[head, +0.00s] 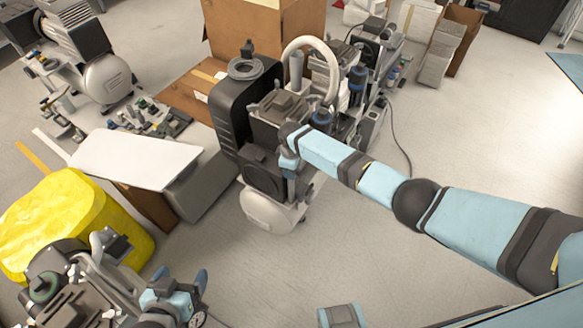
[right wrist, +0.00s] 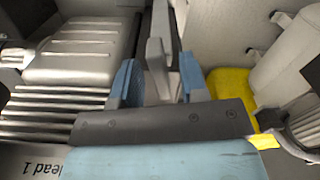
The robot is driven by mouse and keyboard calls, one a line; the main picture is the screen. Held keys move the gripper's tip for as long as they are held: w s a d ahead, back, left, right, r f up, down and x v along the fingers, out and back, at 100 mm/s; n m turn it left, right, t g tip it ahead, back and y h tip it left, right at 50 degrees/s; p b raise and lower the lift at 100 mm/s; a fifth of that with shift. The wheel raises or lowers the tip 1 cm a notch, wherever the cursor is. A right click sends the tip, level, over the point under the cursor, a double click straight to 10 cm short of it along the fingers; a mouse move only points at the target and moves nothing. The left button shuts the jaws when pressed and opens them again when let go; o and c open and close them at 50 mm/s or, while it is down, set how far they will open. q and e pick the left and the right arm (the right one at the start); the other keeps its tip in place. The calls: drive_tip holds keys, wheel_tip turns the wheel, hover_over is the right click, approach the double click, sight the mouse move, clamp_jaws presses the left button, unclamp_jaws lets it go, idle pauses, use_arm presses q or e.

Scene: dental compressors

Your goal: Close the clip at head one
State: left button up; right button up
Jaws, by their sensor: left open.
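The dental compressor in the middle of the head view has a round white tank (head: 272,210) and a dark motor head. My right gripper (head: 290,160) is against its near side; its fingertips are too small to judge there. In the right wrist view, the two blue fingers of my right gripper (right wrist: 158,82) stand apart with a grey upright clip lever (right wrist: 157,50) between them. I cannot tell whether they grip it. A label "Head 1" (right wrist: 45,168) shows at the lower left. My left gripper (head: 181,286) is open and empty at the lower left, near another compressor (head: 65,285).
A yellow bag-like cover (head: 75,215) and a box with a white top (head: 135,158) stand left of the middle compressor. Cardboard boxes (head: 265,28) stand behind it. Another compressor (head: 105,78) is at the upper left. The floor at the right is largely clear.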

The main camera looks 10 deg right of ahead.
drive_tip(key=shift+r, duration=0.15)
wheel_tip(320, 180, up, 8)
drive_tip(key=p, duration=0.8)
